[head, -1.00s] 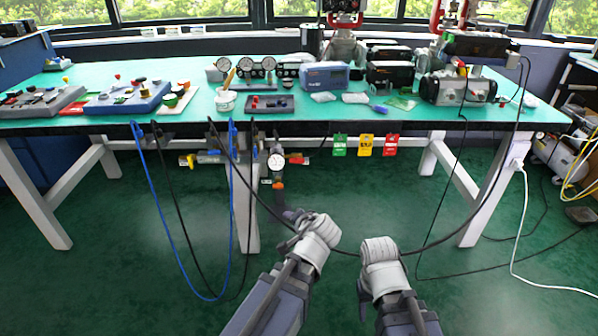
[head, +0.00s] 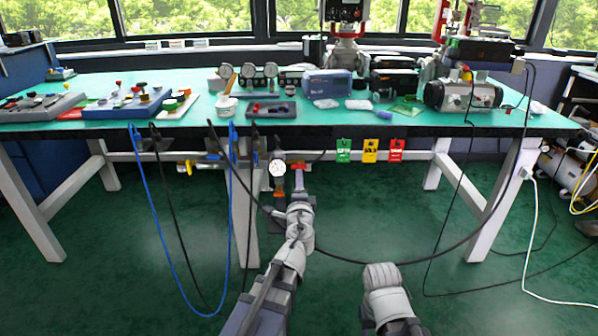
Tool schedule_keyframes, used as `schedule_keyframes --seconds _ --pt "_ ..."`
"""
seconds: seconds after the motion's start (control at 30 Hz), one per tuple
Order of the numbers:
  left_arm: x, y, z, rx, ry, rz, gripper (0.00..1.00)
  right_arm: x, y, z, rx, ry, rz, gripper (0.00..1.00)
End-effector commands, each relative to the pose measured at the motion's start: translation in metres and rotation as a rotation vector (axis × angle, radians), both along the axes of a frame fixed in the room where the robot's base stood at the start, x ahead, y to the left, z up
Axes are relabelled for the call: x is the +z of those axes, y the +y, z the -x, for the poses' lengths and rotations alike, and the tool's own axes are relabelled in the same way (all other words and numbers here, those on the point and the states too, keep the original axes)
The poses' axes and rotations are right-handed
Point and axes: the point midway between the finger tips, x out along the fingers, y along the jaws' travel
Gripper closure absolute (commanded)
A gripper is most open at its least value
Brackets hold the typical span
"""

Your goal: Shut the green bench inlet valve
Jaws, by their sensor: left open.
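A pipe run hangs under the front edge of the green-topped bench (head: 300,118). It carries a yellow handle (head: 188,167) at its left, a round white gauge (head: 277,167) in the middle and a red part (head: 297,165) at its right. I cannot make out a green valve handle on it. My left gripper (head: 299,184) is open, just below the red part and right of the gauge. I cannot tell if it touches anything. My right arm's wrist (head: 381,277) points forward, low right of centre; its gripper is hidden.
Blue hoses (head: 165,235) and black cables hang in loops below the bench; one black cable passes close to my left arm. Green, yellow (head: 370,150) and red tags hang right of the pipe run. White bench legs (head: 502,205) stand at the sides. Green floor (head: 390,220) is open between.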

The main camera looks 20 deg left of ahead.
Motion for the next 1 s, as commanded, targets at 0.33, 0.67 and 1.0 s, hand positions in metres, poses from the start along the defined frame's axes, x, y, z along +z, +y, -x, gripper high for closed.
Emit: schedule_keyframes --seconds 0.33,0.67,1.0 --pt "0.000 0.014 -0.052 0.002 0.000 0.001 0.57 0.000 0.000 0.000 0.000 0.000 0.000 0.50" --pt "0.000 0.019 -0.066 0.001 0.001 0.001 0.57 0.000 0.000 0.000 0.000 0.000 0.000 0.50" --pt "0.000 0.019 -0.066 0.001 0.000 0.002 0.84 0.000 0.000 0.000 0.000 0.000 0.000 0.50"
